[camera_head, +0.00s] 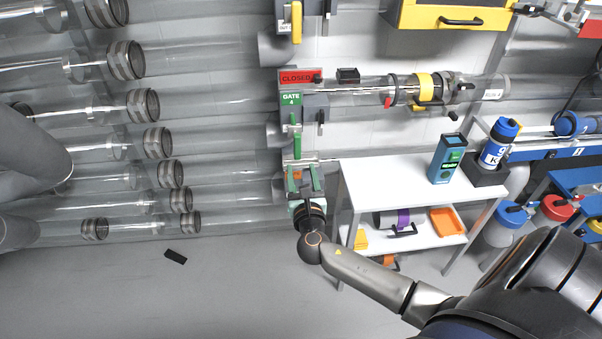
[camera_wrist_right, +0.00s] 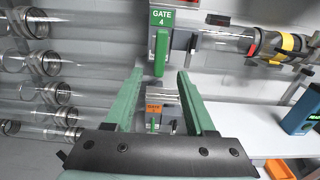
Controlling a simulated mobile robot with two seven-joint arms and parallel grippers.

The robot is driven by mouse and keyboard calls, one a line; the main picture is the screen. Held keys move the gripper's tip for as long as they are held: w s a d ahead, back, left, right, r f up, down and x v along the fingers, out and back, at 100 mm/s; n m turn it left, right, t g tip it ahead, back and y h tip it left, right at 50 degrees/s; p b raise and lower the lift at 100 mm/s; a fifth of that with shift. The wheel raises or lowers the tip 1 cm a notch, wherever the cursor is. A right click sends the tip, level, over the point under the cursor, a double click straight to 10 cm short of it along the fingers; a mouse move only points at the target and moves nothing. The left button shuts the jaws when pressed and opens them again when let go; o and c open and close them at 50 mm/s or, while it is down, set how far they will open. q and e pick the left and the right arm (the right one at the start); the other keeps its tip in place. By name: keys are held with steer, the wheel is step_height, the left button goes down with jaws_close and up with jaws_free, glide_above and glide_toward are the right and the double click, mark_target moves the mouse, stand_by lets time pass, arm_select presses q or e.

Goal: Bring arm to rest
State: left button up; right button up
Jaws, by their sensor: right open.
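My right arm (camera_head: 365,275) reaches in from the lower right. Its gripper (camera_head: 304,182) is in front of the gate post, below the green GATE 4 sign (camera_head: 291,98). In the right wrist view the two green fingers (camera_wrist_right: 160,95) stand wide apart with nothing between them. The green gate handle (camera_wrist_right: 161,52) shows beyond them, apart from the fingers as far as I can tell. An orange label (camera_wrist_right: 154,109) shows lower down between the fingers. A red CLOSED sign (camera_head: 296,77) is above the GATE 4 sign. My left gripper is not in view.
Clear tubes with dark ringed ends (camera_head: 128,60) fill the left. A white shelf table (camera_head: 400,180) stands right of my gripper, with a teal device (camera_head: 447,158) and a blue-capped bottle (camera_head: 499,143) on it. A black object (camera_head: 176,257) lies on open grey floor.

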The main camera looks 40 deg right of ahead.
stand_by(0.4)
steer(key=s+a+f+m+g+y+p, duration=0.2)
steer(key=s+a+f+m+g+y, duration=0.3)
steer(key=s+a+f+m, duration=0.55)
steer(key=s+a+f+m+y, duration=0.2)
steer(key=s+a+m+y, duration=0.1)
steer(key=s+m, duration=0.3)
steer(key=s+a+f+m+g+y+p, duration=0.1)
steer(key=s+a+f+m+y, duration=0.2)
steer(key=s+a+m, duration=0.3)
steer(key=s+m, duration=0.1)
steer(key=m, duration=0.4)
steer(key=shift+s, duration=0.15)
